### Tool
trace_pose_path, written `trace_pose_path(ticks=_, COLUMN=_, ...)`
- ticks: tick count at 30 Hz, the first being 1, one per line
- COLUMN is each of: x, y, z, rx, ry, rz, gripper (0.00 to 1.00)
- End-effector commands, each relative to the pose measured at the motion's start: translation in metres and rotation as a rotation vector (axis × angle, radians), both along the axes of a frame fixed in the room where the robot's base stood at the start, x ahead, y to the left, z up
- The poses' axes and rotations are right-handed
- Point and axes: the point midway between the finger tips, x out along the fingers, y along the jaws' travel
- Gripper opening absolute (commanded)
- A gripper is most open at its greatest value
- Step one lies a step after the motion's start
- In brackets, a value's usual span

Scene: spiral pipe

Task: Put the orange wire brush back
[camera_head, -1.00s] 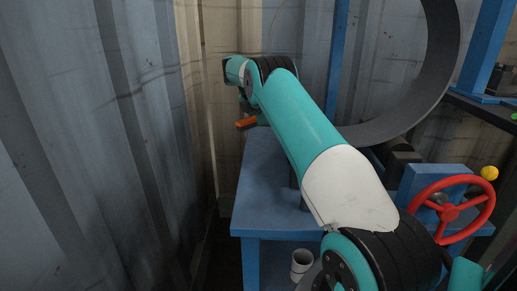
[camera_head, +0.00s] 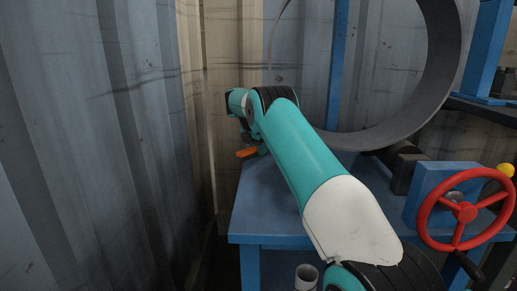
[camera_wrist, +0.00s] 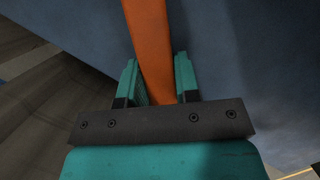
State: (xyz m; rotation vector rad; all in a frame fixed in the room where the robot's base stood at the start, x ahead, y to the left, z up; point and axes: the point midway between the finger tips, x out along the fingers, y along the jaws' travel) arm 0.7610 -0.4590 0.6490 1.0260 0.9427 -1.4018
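The orange wire brush (camera_head: 246,153) shows as a short orange piece below the end of my arm, near the far left edge of the blue table (camera_head: 262,222). In the wrist view its orange handle (camera_wrist: 150,40) runs between the two teal fingers of my gripper (camera_wrist: 160,80). The right finger lies close against the handle, and the left finger is at or very near it. The bristles are out of view. In the head view my gripper (camera_head: 250,143) is small and partly hidden by the arm.
A red handwheel (camera_head: 463,212) is at the right, by a yellow ball (camera_head: 506,170). Corrugated walls (camera_head: 100,130) close off the left and back.

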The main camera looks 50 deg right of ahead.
Motion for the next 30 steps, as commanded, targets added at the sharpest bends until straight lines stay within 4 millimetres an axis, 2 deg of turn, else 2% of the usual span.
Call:
trace_pose_path(ticks=1, x=0.000, y=0.000, z=0.000, rx=0.000, ry=0.000, rz=0.000, gripper=0.41)
trace_pose_path(ticks=3, x=0.000, y=0.000, z=0.000, rx=0.000, ry=0.000, rz=0.000, gripper=0.55)
trace_pose_path(ticks=14, x=0.000, y=0.000, z=0.003, rx=0.000, ry=-0.002, rz=0.002, gripper=0.55)
trace_pose_path(ticks=20, x=0.001, y=0.007, z=0.030, rx=-0.001, ry=-0.002, rz=0.002, gripper=0.55)
trace_pose_path(ticks=30, x=0.002, y=0.030, z=0.101, rx=0.000, ry=-0.002, rz=0.002, gripper=0.55)
